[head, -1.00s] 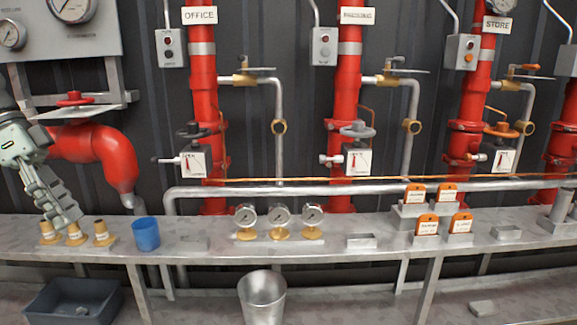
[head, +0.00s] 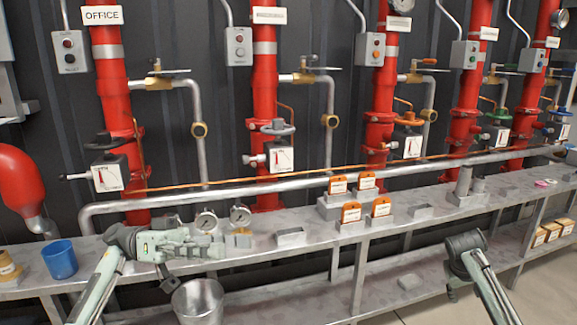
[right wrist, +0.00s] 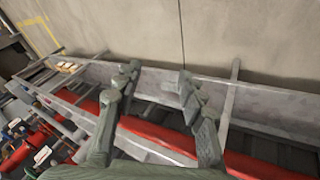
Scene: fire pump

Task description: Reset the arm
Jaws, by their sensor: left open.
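The task's thing is my own arm. My left arm comes in from the bottom left in the head view. My left gripper (head: 215,250) is grey-green, points right, and lies over the front of the bench in front of the round gauges. Its jaws are open and I see nothing held in them. My right arm (head: 480,265) rises from the bottom right, in front of the bench; its fingers are hard to make out there. In the right wrist view my right gripper (right wrist: 158,80) has its two fingers spread apart, with nothing between them.
A long grey bench (head: 250,263) runs below red pipes and valves. A blue cup (head: 60,260) stands left of my left gripper. A metal bucket (head: 198,302) is just below it. Orange-tagged blocks (head: 351,213) stand mid-bench. Floor is free at bottom right.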

